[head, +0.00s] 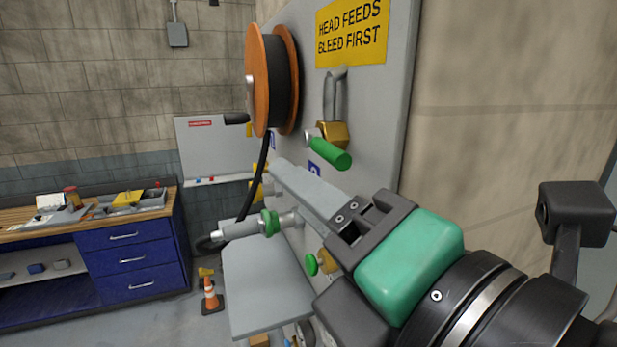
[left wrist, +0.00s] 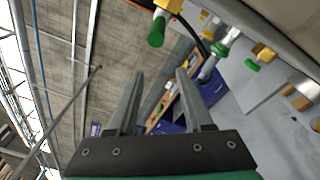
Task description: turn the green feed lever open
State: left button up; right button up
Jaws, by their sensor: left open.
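Lower down are a grey fitting with a green collar (head: 270,222) and a small green knob (head: 312,264). My left gripper (head: 280,172) reaches in front of the panel, its visible finger below and left of the lever. In the left wrist view its fingers (left wrist: 160,73) are apart with nothing between them. In the head view its other finger is hidden. My right gripper is not in view.
An orange reel (head: 258,80) with black hose hangs on the panel above the lever. A grey shelf (head: 265,290) stands below my gripper. Floor between bench and shelf is mostly open.

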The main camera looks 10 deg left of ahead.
aim_at(332, 145)
pick_arm(q)
jog(key=s+d+r+m+t+h, duration=0.1)
jog(key=s+d+r+t+h, duration=0.2)
jog(key=d, duration=0.4)
jog(key=shift+g, duration=0.4)
jog(key=p+x, duration=0.1)
jog(key=x, duration=0.4)
jog(key=p+x, duration=0.1)
jog(key=x, duration=0.4)
jog(key=shift+s+a+f+p, duration=0.2)
jog(key=shift+a+p, duration=0.1)
jog(key=shift+p, duration=0.1)
jog(key=shift+w+a, duration=0.15)
jog(key=shift+w, duration=0.2)
jog(key=shift+f, duration=0.1)
grip_shut()
